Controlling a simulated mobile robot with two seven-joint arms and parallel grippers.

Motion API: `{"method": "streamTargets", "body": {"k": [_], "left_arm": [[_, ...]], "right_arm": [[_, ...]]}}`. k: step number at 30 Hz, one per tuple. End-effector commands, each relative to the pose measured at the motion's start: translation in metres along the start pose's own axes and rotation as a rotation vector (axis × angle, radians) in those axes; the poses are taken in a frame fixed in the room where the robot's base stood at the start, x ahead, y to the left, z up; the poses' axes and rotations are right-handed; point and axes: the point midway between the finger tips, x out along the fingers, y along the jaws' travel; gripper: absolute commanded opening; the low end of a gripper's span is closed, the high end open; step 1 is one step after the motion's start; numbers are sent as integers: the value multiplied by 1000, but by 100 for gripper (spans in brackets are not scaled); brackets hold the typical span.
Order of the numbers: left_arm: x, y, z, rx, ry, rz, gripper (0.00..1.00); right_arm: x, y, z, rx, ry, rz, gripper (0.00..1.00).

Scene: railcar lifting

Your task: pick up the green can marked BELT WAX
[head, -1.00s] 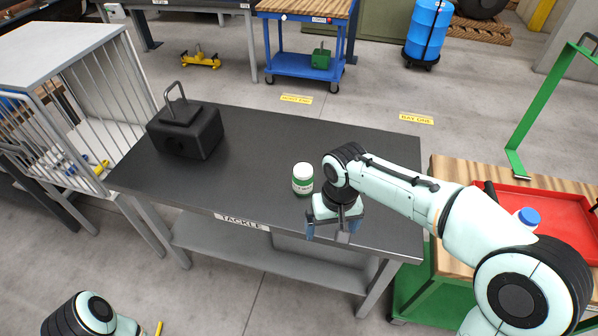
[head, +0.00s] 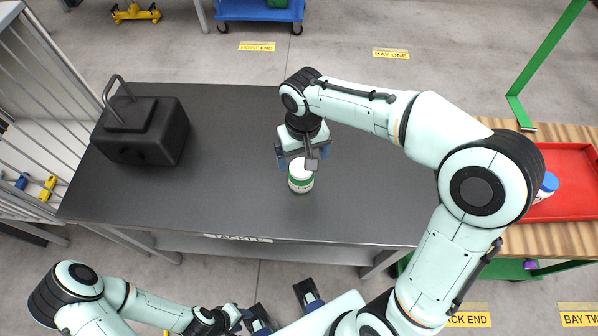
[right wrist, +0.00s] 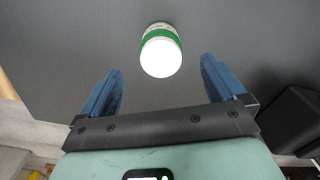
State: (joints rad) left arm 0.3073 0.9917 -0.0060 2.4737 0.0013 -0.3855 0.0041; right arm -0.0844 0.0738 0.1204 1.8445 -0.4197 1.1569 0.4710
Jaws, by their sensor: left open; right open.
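The green and white can (head: 300,182) stands upright on the dark tabletop (head: 375,200), near its front edge; its marking is too small to read. My right gripper (head: 304,164) is open and hangs over the can, hiding part of its top in the head view. In the right wrist view the can (right wrist: 161,50) shows its white lid, lying ahead between the open blue fingers of the gripper (right wrist: 160,68), with room on both sides. My left gripper (head: 283,305) is open and empty at the bottom edge of the head view, apart from the table.
A black block with a handle (head: 145,130) stands on the table's left part. A barred cage (head: 30,130) adjoins on the left. A red tray (head: 568,170) lies on the wooden bench at right. The tabletop around the can is clear.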

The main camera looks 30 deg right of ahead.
Motion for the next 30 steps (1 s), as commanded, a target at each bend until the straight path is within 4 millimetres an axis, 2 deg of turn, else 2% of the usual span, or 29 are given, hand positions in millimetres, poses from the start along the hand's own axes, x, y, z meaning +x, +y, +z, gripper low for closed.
{"method": "streamTargets", "body": {"k": [1,3,11,21,29,30], "left_arm": [[3,-1,0,-1,-1,0,43],[4,-2,1,-1,-2,-1,43],[6,-2,1,-1,-2,-1,43],[9,-4,1,-1,-3,-1,43],[9,-4,1,-1,-3,-1,43],[9,-4,1,-1,-3,-1,43]], "right_arm": [[12,0,1,0,-5,1,97],[24,0,1,0,-5,1,97],[44,0,0,0,-2,1,97],[89,0,-2,0,-2,0,97],[92,0,-2,0,1,0,97],[92,0,-2,0,1,0,90]]}}
